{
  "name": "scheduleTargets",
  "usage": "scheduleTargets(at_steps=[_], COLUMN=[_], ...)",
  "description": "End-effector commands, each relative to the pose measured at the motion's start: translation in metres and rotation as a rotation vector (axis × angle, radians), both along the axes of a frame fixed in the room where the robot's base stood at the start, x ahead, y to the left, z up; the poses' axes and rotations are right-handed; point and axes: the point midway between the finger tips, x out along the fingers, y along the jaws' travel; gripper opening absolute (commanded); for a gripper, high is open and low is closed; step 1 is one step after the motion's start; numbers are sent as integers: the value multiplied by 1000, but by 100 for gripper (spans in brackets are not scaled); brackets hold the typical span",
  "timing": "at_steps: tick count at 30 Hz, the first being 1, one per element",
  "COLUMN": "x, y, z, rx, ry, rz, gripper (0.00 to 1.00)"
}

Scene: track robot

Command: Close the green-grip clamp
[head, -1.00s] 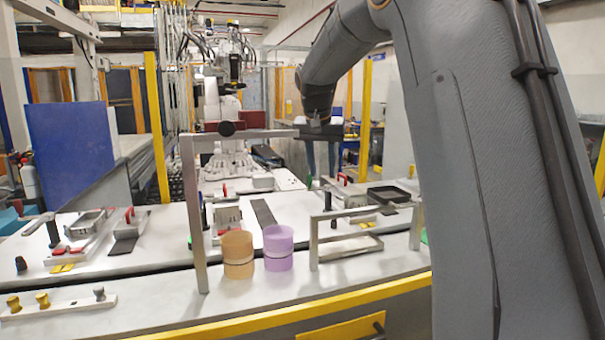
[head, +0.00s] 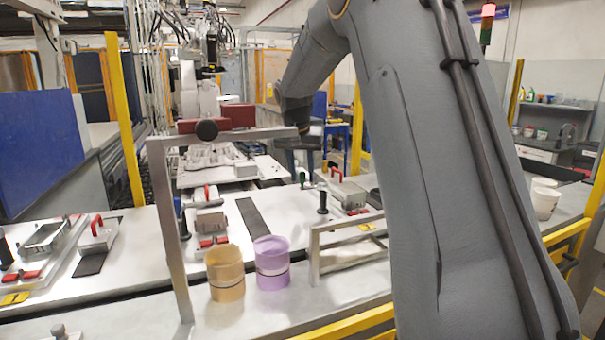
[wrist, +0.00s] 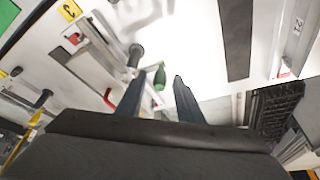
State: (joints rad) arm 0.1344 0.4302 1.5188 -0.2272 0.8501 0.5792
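The green-grip clamp shows its small green grip (head: 302,178) at the back of the white table in the head view, left of a red-handled fixture. In the wrist view the green grip (wrist: 159,78) is upright near the picture's middle, close to a black knob and a metal fixture. My gripper (wrist: 157,92) shows two dark fingers spread apart, with nothing held; the green grip appears between and just beyond their tips. I cannot tell the depth gap. In the head view my arm's end is above the table's back edge, its fingers not clear.
Red-handled fixtures (head: 97,232) are at left.

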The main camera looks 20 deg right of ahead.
Motion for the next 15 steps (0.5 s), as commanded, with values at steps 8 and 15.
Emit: scheduleTargets(at_steps=[8,15], x=[4,4], y=[-3,-3], z=[-13,-13], rx=[0,0], ry=[0,0], rz=[0,0], gripper=[33,23])
